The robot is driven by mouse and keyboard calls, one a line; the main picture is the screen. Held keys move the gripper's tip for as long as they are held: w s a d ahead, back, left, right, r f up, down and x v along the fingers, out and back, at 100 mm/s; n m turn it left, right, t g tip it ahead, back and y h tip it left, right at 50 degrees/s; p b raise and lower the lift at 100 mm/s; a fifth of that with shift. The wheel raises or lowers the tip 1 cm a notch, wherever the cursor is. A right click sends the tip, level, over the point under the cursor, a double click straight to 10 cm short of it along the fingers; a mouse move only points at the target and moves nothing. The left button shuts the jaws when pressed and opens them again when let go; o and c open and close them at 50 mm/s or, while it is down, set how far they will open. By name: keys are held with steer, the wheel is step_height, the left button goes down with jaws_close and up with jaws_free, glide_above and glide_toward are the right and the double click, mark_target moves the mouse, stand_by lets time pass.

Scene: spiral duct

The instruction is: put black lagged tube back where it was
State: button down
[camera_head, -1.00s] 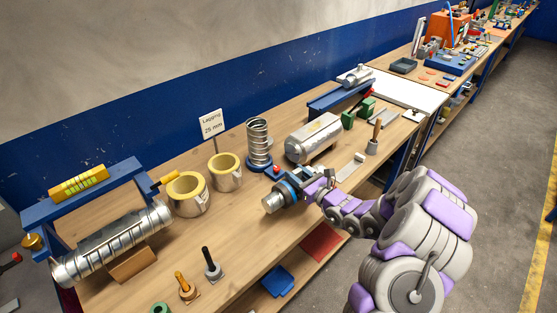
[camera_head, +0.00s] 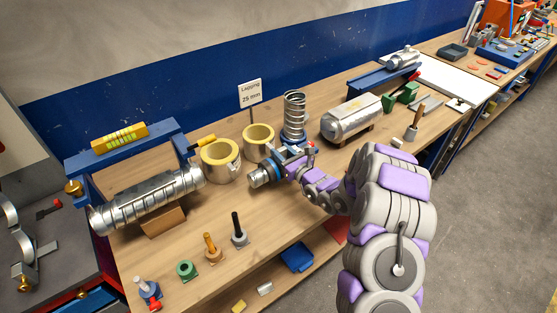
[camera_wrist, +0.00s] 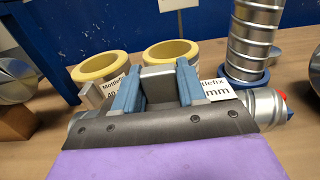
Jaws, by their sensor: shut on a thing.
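My gripper (camera_head: 274,170) is shut on a tube (camera_head: 258,177) held sideways above the bench, in front of the right yellow-lined collar (camera_head: 259,139). The tube's near end is silver. In the wrist view, the blue fingers (camera_wrist: 158,88) stand over it; a silver end (camera_wrist: 265,106) shows at the right and part of a white label (camera_wrist: 213,85) behind the fingers. Another yellow-lined collar (camera_head: 220,165) stands to the left. A small black upright peg (camera_head: 236,226) stands on the front of the bench.
A long banded silver duct (camera_head: 150,200) rests on a wooden block at left, below a blue frame (camera_head: 120,155). A spiral duct (camera_head: 294,117) stands behind the gripper, with a silver cylinder (camera_head: 350,118) to its right.

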steer(key=shift+w+a, duration=0.2)
steer(key=shift+a, duration=0.85)
steer(key=f, duration=0.3)
steer(key=shift+w+d+f+b, duration=0.1)
steer(key=shift+d+b, duration=0.15)
steer(key=shift+b, duration=0.15)
steer(key=shift+d+f, duration=0.15)
steer(key=shift+d, duration=0.1)
steer(key=shift+a, duration=0.1)
steer(key=shift+a, duration=0.15)
steer(key=c, duration=0.9)
jaws_free()
steer(key=shift+a+f, duration=0.15)
steer(key=shift+a, duration=0.05)
steer(key=shift+o, duration=1.3)
steer(key=shift+d, duration=0.3)
